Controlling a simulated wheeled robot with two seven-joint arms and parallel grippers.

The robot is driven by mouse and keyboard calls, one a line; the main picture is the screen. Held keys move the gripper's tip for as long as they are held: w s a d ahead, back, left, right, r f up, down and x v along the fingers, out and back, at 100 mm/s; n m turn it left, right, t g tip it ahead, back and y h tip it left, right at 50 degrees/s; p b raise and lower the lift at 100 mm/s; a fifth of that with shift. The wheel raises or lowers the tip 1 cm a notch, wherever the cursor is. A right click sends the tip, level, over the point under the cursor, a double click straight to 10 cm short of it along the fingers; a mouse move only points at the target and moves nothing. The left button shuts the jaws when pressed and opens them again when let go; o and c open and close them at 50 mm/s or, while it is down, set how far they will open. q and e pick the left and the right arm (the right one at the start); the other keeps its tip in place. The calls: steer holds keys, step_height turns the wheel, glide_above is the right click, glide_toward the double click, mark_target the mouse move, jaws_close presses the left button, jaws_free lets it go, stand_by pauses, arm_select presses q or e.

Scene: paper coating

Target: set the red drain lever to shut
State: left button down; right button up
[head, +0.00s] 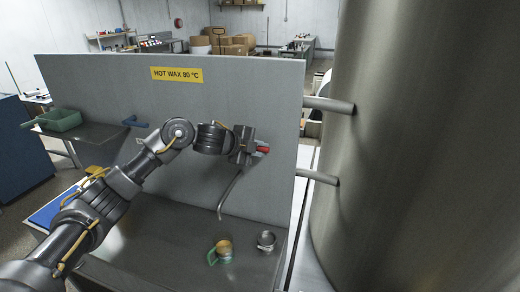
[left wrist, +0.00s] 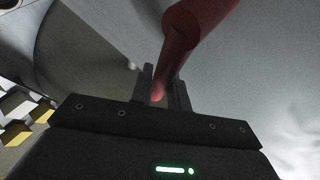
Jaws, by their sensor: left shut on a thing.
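The red drain lever (head: 263,150) shows as a short red end at the right of my left gripper, on the grey panel. In the left wrist view the red lever (left wrist: 193,35) runs down from the top edge, and its tip lies between the fingers. My left gripper (head: 252,149) is shut on the lever; its fingers also show in the left wrist view (left wrist: 162,88). The gripper hides most of the lever and its pivot in the head view. A grey bent spout (head: 232,189) hangs below it. My right gripper is not in view.
The panel (head: 100,80) bears a yellow hot wax sign (head: 177,74) and a blue handle (head: 137,121). A green-handled cup (head: 222,250) and a metal cup (head: 266,240) stand on the tray below. A large metal tank (head: 420,150) closes off the right. A green bin (head: 62,119) stands left.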

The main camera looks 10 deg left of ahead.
arm_select(q)
steer(key=c, duration=1.3)
jaws_free()
steer(key=shift+f, duration=0.1)
steer(key=shift+c, duration=0.2)
steer(key=b+v, duration=0.3)
steer(key=v, duration=0.8)
steer(key=shift+w+d, duration=0.1)
